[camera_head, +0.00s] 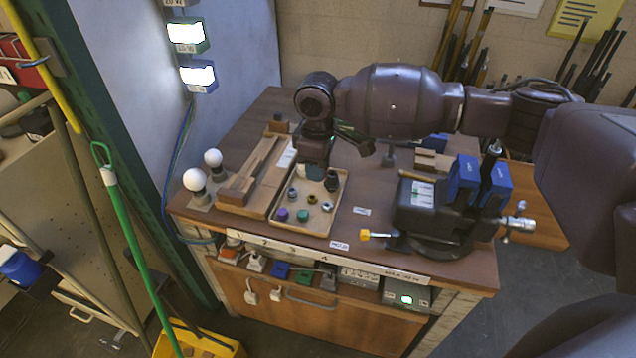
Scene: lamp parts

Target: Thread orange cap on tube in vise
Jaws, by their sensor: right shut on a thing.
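The vise (424,204) stands at the right end of the bench, with blue jaws (464,178). A dark upright tube (489,166) shows between the jaws, its narrow top above them. My right gripper (314,164) points down over the back of the parts tray, left of the vise and well apart from the tube. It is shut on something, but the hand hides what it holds. I cannot make out an orange cap for certain. A small orange-yellow piece (364,234) shows at the bench front, left of the vise base. My left gripper is out of view.
The parts tray (316,229) holds a purple cap (283,214), a teal cap (302,215) and several dark or grey fittings. Two white bulbs (194,180) stand at the left, beside a wooden fixture (246,182). The bench between tray and vise is mostly clear.

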